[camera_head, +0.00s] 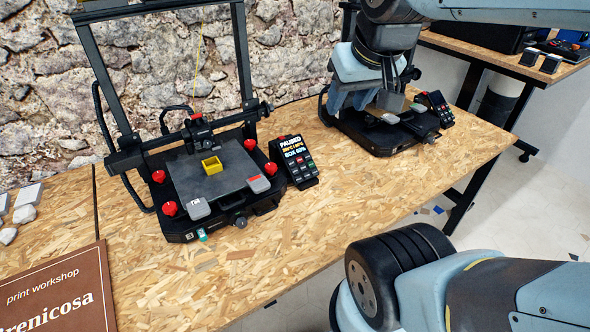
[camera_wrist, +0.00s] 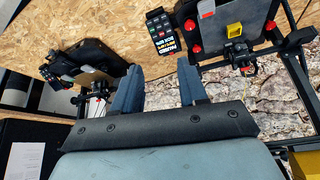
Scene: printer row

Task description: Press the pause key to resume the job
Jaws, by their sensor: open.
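A black control panel (camera_head: 294,161) stands on the bench at the right of the near printer. Its screen reads "PAUSED" and "BOX 60%", with several keys below. I cannot tell which key is pause. The panel also shows, turned over, at the top middle of the wrist view (camera_wrist: 163,32). My gripper (camera_head: 350,98) is open and empty, its blue-grey fingers spread. In the head view it is up and right of the panel, in front of the far printer. In the wrist view, the panel lies beyond the gap between the fingertips (camera_wrist: 160,66), apart from them.
The near printer (camera_head: 180,208) has red knobs and a yellow print (camera_head: 212,165) on its bed. The far printer (camera_head: 385,135) has its own panel (camera_head: 434,108). A brown sign (camera_head: 55,292) lies at the bench's left. Bare bench (camera_head: 330,195) surrounds the panel's front. A stone wall stands behind.

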